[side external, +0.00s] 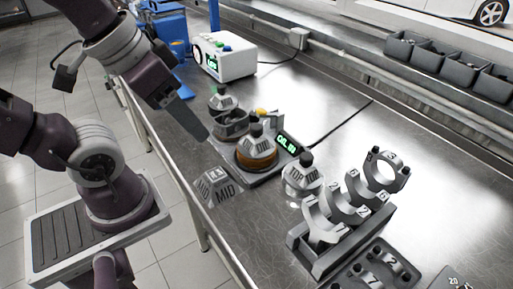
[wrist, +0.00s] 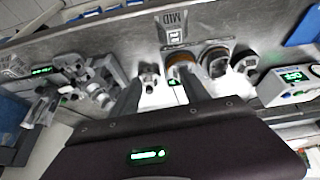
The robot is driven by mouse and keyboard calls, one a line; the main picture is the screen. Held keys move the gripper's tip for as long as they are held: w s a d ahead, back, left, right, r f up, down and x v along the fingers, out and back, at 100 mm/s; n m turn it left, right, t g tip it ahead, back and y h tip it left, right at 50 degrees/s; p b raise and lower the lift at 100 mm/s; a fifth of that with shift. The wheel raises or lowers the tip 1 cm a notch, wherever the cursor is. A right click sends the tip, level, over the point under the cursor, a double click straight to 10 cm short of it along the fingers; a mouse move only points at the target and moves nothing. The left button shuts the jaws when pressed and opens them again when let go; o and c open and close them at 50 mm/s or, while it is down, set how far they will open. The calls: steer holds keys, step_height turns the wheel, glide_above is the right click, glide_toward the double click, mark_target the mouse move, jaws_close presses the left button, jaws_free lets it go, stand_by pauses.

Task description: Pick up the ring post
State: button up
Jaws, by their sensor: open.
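Several grey posts with labels stand on the steel bench; I cannot tell which is the ring post. A wedge-shaped block marked MID (side external: 214,186) lies near the front edge and also shows in the wrist view (wrist: 174,26). A post marked OIL (side external: 256,150) has an amber ring at its base and sits on a pad with a green display (side external: 287,144). A black-knobbed post marked TOP (side external: 302,174) stands to its right. My gripper (side external: 200,132) is open and empty, above and left of the OIL post. In the wrist view its fingers (wrist: 164,98) point toward the posts.
A rack (side external: 318,258) of numbered bearing caps and a dark tray (side external: 352,282) stand at the right. Bare bench lies toward the back wall.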

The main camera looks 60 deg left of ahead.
step_height(320, 180, down, 3)
steer(key=w+n+g+h, duration=0.2)
steer(key=w+n+g, duration=0.1)
steer(key=n+g, duration=0.15)
steer(key=n+t+h, duration=0.5)
steer(key=n+h, duration=0.5)
steer(key=n, duration=0.8)
glide_toward(253, 125)
steer(key=x, duration=0.4)
steer(key=shift+d, duration=0.1)
steer(key=shift+t, duration=0.25)
steer(key=x, duration=0.7)
steer(key=shift+f, duration=0.1)
steer(key=shift+c, duration=0.4)
jaws_close()
